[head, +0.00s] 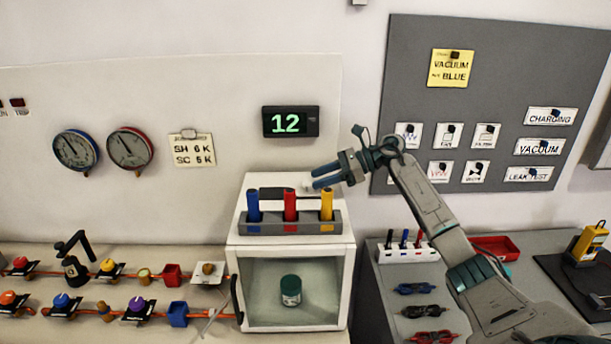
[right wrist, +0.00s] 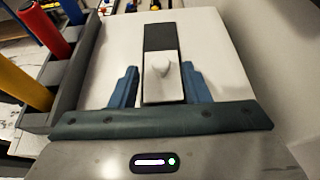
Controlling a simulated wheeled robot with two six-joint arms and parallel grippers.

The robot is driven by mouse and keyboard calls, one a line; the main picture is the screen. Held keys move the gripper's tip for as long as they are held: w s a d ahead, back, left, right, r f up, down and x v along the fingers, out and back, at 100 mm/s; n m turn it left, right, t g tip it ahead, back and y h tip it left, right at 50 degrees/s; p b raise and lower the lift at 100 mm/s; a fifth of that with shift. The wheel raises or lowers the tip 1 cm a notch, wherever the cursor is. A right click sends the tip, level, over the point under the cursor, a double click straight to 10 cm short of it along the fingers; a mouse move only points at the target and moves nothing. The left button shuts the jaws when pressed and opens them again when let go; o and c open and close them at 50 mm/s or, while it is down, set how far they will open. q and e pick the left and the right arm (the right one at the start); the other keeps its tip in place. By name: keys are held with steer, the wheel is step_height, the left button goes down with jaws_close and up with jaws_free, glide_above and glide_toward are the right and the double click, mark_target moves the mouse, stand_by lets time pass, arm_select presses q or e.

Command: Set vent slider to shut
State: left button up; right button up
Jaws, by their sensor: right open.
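The vent slider lies on top of the white chamber (head: 341,245). My right gripper (head: 316,178) is open above the chamber's top right. In the right wrist view its blue fingers (right wrist: 161,80) stand on either side of the pale plate, with gaps to the knob. My left gripper is out of view.
A grey rack (head: 290,228) with blue, red and yellow cylinders stands at the chamber's front top edge, close to the gripper. A green-lidded jar (head: 290,290) is inside the chamber. A display (head: 290,122) reading 12 hangs on the wall behind.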

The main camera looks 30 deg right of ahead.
mark_target(306, 182)
steer(key=p+x, duration=0.1)
steer(key=x, duration=0.2)
steer(key=shift+w+a+p, duration=0.25)
steer(key=shift+a+p, duration=0.05)
steer(key=shift+p, duration=0.1)
steer(key=shift+w+a+f, duration=0.2)
steer(key=shift+a+f, duration=0.1)
steer(key=shift+a, duration=0.1)
